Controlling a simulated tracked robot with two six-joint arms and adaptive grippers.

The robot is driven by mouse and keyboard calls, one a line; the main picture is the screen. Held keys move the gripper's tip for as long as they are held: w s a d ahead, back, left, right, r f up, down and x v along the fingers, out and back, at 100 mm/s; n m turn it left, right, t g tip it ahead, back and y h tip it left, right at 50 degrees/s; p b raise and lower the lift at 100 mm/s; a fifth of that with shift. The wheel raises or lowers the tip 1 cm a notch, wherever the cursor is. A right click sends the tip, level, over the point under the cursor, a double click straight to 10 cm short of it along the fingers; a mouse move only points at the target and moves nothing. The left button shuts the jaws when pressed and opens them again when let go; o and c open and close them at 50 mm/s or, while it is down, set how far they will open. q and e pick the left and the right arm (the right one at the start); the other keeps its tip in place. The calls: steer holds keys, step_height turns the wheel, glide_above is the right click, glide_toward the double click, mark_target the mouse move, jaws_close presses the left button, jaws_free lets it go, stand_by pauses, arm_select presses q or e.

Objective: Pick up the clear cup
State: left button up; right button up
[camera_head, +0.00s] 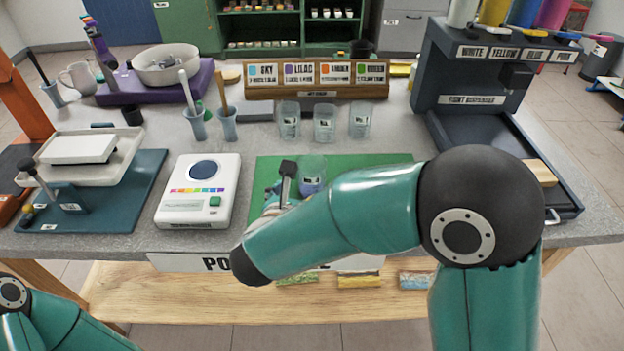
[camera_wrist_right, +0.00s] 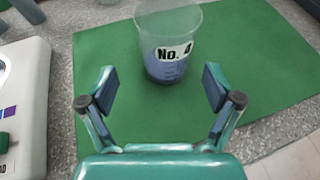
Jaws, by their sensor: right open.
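A clear cup (camera_wrist_right: 168,40) labelled "No. 4" stands upright on a green mat (camera_wrist_right: 105,45) in the right wrist view, with something dark blue in its bottom. In the head view the cup (camera_head: 312,176) is partly hidden behind my right arm. My right gripper (camera_wrist_right: 160,82) is open and empty, with its fingers apart on the near side of the cup. In the head view the right gripper (camera_head: 284,186) is mostly covered by my forearm. Only part of my left arm shows at the lower left; its gripper is out of view.
Three more clear cups (camera_head: 324,122) stand in a row behind the mat, before a colour-label rack (camera_head: 318,92). A white device (camera_head: 200,205) is left of the mat. A dark paint dispenser (camera_head: 440,60) stands at the right.

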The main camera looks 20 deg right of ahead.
mark_target(308, 189)
steer(key=shift+s+d+f+x, duration=0.1)
steer(key=shift+x, duration=0.9)
steer(key=shift+s+d+f+x, duration=0.1)
steer(key=shift+s+x, duration=0.05)
steer(key=shift+x, duration=0.8)
steer(key=shift+s+d+f+x, duration=0.1)
steer(key=shift+x, duration=0.9)
steer(key=c, duration=1.3)
steer(key=shift+o, duration=0.2)
steer(key=shift+r, duration=0.1)
